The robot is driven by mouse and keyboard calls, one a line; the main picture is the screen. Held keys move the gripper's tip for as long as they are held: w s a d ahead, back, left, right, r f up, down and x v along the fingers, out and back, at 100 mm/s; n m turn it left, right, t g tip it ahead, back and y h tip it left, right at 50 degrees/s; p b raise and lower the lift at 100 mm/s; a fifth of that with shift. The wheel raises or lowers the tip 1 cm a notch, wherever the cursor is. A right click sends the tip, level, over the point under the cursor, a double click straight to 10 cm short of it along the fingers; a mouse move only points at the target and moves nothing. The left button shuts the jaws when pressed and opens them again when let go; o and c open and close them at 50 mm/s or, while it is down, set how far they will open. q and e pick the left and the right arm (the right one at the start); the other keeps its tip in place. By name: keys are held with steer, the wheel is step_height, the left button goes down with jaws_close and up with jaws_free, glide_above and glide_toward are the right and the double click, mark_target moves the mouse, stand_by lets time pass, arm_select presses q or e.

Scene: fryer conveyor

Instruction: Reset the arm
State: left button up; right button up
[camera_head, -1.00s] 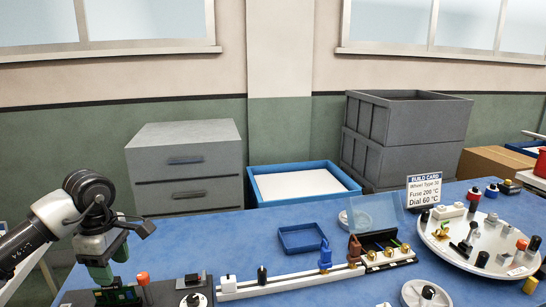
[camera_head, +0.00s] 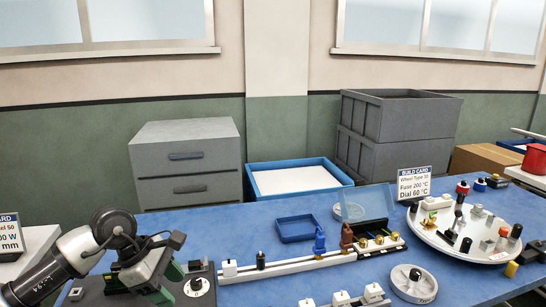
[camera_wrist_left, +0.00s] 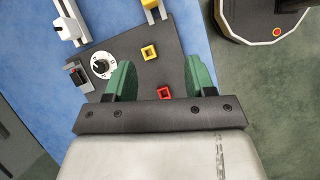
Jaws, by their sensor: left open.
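My left gripper (camera_head: 166,284) is at the lower left of the head view, tilted, above a dark control panel (camera_head: 92,292). In the left wrist view its two green fingers (camera_wrist_left: 160,80) are spread apart with nothing held between them. Below them lies the dark panel (camera_wrist_left: 125,50). It carries a white dial with a black knob (camera_wrist_left: 103,65), a yellow square ring (camera_wrist_left: 149,52) and a red square ring (camera_wrist_left: 164,92). The dial also shows in the head view (camera_head: 196,287), right of the gripper. My right gripper is not in view.
On the blue table (camera_head: 270,220) stand a white rail (camera_head: 290,264) with small parts, a small blue tray (camera_head: 297,228), a round white platter (camera_head: 440,240) with several parts and a build card (camera_head: 413,183). Drawers (camera_head: 187,160) and grey crates (camera_head: 400,130) stand behind.

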arm_select(q)
steer(key=s+d+r+n+t+h, duration=0.2)
steer(key=d+r+n+t+h, duration=0.1)
steer(key=d+n+h, duration=0.4)
steer(key=s+d+r+n+t+h, duration=0.3)
steer(key=d+n+h, duration=0.1)
steer(key=d+h, duration=0.4)
steer(key=s+a+f+n+t+y, duration=0.3)
steer(key=a+f+n+y, duration=0.55)
steer(key=n, duration=0.85)
steer(key=a+f+n+t+y, duration=0.55)
steer(key=n+y, duration=0.65)
steer(key=n, duration=0.5)
steer(key=s+a+f+n+g, duration=0.1)
steer(key=s+f+n+g, duration=0.4)
steer(key=s, duration=0.5)
steer(key=s+f+n+g, duration=0.3)
steer(key=s+f+g, duration=0.4)
steer(key=s, duration=0.3)
step_height(320, 180, down, 23)
steer(key=p, duration=0.2)
steer(key=s+a+f+m+g+p, duration=0.1)
steer(key=s+a+f+g, duration=0.1)
steer(key=s+f, duration=1.4)
steer(key=shift+s+a, duration=0.2)
steer(key=shift+a, duration=0.3)
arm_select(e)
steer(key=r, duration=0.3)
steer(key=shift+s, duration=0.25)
